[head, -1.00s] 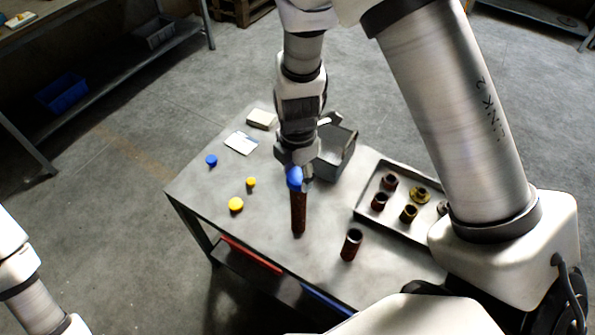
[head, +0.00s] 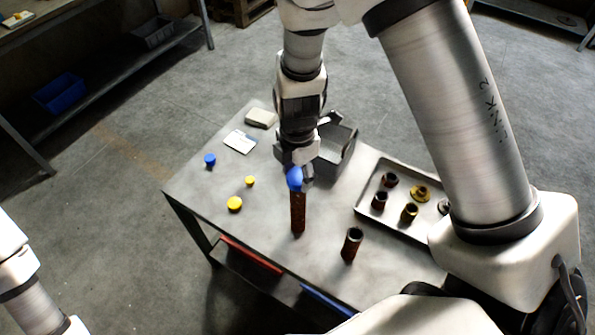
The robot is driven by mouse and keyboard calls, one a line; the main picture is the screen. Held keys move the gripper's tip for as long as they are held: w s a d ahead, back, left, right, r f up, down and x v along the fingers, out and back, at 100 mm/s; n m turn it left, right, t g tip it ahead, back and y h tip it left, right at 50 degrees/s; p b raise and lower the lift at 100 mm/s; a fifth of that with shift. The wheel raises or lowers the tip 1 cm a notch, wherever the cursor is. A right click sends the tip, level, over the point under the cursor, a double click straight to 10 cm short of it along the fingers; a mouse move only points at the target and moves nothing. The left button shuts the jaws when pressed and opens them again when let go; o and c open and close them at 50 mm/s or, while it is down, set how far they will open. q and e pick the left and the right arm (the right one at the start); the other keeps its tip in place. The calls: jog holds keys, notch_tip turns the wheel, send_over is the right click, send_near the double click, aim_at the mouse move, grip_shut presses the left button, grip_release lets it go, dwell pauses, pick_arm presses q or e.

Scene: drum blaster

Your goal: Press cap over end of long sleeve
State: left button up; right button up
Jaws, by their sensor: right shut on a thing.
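The long sleeve (head: 298,212) is a dark reddish-brown rusty tube standing upright near the middle of the table. A blue cap (head: 294,178) is at its top end, in the jaws of my right gripper (head: 296,174). The right gripper points down and is shut on the cap. The cap looks to touch the sleeve's top, but I cannot tell how far it sits over the end. My left arm shows at the lower left edge; its gripper is outside the view.
A shorter dark sleeve (head: 352,244) stands to the right. A metal tray (head: 371,226) holds several rusty parts. A grey bin (head: 345,157) stands behind. Another blue cap (head: 210,160), two yellow caps (head: 234,204), a white card (head: 240,142) and a pale block (head: 261,118) lie on the table's left half.

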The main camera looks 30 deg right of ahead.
jog(key=shift+f, duration=0.1)
dwell(0.8)
jog(key=shift+f+b, duration=0.45)
jog(key=shift+b, duration=0.35)
jog(key=o, duration=1)
jog(key=o, duration=0.4)
jog(key=shift+c, duration=0.2)
jog(key=shift+r, duration=0.1)
